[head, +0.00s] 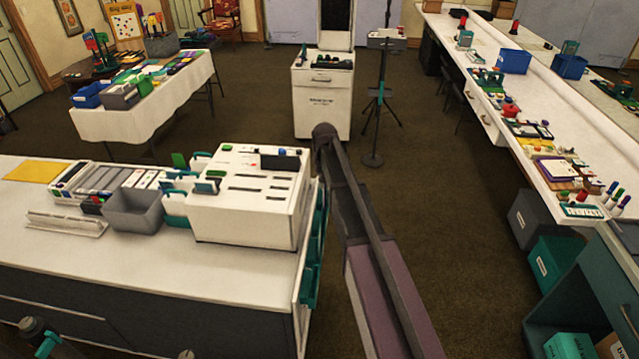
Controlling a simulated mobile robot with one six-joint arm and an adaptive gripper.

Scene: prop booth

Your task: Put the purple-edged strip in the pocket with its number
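A white box with several dark slots in its top (232,212) stands at the right end of the near white counter. A dark piece (280,161) stands up at its back slots, and a green piece (179,160) stands at its left. A tray of several grey and white strips (100,178) lies left of the box. I cannot make out a purple-edged strip or any pocket numbers at this size. My gripper is not in view.
A grey open bin (134,210) and a white rail (66,223) sit on the near counter (150,262). A yellow sheet (35,171) lies at its left. A white cabinet (322,102) and a tripod stand (374,110) stand behind.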

